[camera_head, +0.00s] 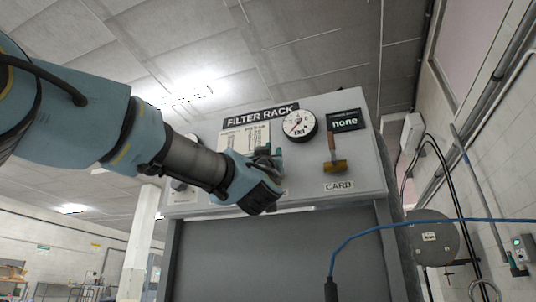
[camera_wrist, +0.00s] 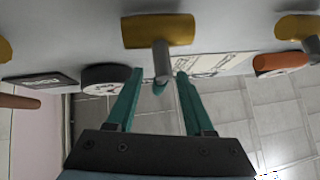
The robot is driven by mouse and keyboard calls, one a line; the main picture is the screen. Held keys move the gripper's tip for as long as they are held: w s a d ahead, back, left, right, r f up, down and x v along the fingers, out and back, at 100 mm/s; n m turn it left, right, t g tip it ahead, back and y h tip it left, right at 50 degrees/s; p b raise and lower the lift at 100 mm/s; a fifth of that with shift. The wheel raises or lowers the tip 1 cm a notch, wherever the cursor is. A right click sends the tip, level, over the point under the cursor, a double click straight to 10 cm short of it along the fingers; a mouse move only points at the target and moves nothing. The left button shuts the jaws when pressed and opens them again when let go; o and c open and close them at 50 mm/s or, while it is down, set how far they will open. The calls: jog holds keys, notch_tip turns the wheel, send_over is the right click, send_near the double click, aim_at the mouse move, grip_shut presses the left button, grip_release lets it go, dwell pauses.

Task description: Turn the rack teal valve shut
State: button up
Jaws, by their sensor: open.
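The teal valve on the filter rack panel has a yellow body (camera_wrist: 158,30) and a grey stem (camera_wrist: 163,62) in the wrist view. A small teal piece (camera_wrist: 158,89), apparently its handle, shows just below the stem. My gripper (camera_wrist: 160,78) is open, its two teal fingers either side of the stem and handle piece, with a gap on both sides. In the head view my gripper (camera_head: 272,158) is up against the panel front and hides most of this valve. The handle's angle cannot be told clearly.
The filter rack (camera_head: 280,245) carries a gauge (camera_head: 299,126), a "none" display (camera_head: 345,120) and a card valve (camera_head: 335,166) with an orange-brown handle, right of my gripper. Another valve with an orange handle (camera_wrist: 283,63) is at right in the wrist view. A blue cable (camera_head: 420,223) crosses in front.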

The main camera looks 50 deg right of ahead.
jog(key=b+v, duration=0.2)
jog(key=v, duration=0.8)
jog(key=shift+a+f+b, duration=0.25)
jog(key=shift+a+b, duration=0.05)
jog(key=shift+b, duration=0.1)
jog(key=shift+s, duration=0.15)
